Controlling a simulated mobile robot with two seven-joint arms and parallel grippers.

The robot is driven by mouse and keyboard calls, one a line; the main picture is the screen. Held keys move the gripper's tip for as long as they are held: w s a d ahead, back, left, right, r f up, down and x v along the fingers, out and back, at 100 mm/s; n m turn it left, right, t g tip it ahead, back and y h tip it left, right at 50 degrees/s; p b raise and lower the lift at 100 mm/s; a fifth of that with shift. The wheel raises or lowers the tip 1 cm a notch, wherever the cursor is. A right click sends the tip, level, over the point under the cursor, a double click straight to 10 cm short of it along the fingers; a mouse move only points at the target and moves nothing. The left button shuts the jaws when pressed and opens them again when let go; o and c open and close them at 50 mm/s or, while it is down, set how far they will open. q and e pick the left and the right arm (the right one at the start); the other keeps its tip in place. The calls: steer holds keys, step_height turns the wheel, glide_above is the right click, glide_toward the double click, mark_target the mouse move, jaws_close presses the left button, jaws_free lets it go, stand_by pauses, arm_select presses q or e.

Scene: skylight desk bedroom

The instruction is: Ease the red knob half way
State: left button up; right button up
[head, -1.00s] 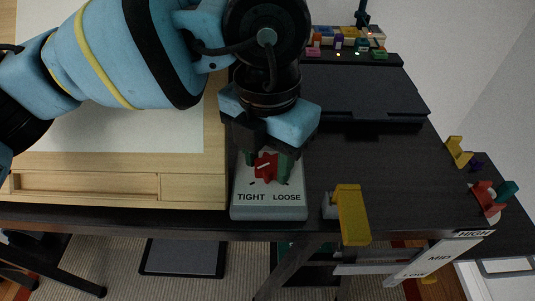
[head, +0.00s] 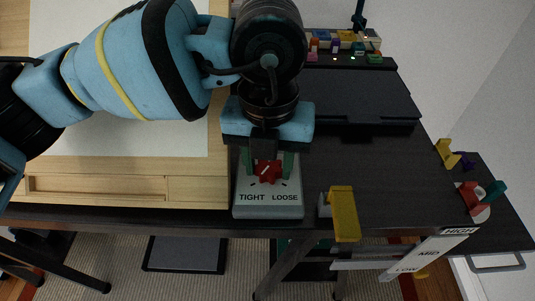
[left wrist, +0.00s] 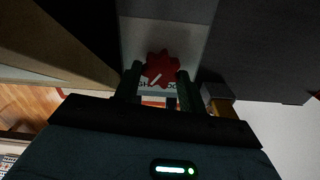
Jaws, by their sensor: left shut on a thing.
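The red knob (head: 268,173) sits on a grey box (head: 268,211) marked TIGHT at left and LOOSE at right, near the front edge of the desk. A short white line on the knob's face is slanted; it also shows on the knob in the left wrist view (left wrist: 161,67). My left gripper (head: 270,166) reaches down over the box from behind, its green fingers on either side of the knob and shut on it. In the left wrist view the fingertips (left wrist: 158,76) flank the knob. My right gripper is not in view.
A wooden drawing board (head: 120,188) lies left of the box. A yellow lever (head: 344,213) stands at the desk edge to the right, with a HIGH, MID, LOW plate (head: 425,258) beyond it. A closed black case (head: 360,98) lies behind.

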arm_select(q)
steer(key=n+p, duration=0.1)
steer(key=n, duration=0.1)
steer(key=shift+d+r+n+p, duration=0.1)
steer(key=shift+r+n+p, duration=0.15)
steer(key=shift+n+p, duration=0.15)
steer(key=n+p, duration=0.2)
steer(key=shift+n, duration=0.4)
steer(key=shift+n+p, duration=0.35)
steer(key=shift+n, duration=0.05)
steer(key=shift+f, duration=0.1)
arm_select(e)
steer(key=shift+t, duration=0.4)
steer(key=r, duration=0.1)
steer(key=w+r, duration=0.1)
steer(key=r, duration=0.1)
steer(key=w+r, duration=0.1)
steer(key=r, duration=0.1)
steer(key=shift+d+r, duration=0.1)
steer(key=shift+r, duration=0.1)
arm_select(q)
steer(key=shift+n, duration=0.3)
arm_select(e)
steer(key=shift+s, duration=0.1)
arm_select(q)
steer(key=shift+w+f, duration=0.1)
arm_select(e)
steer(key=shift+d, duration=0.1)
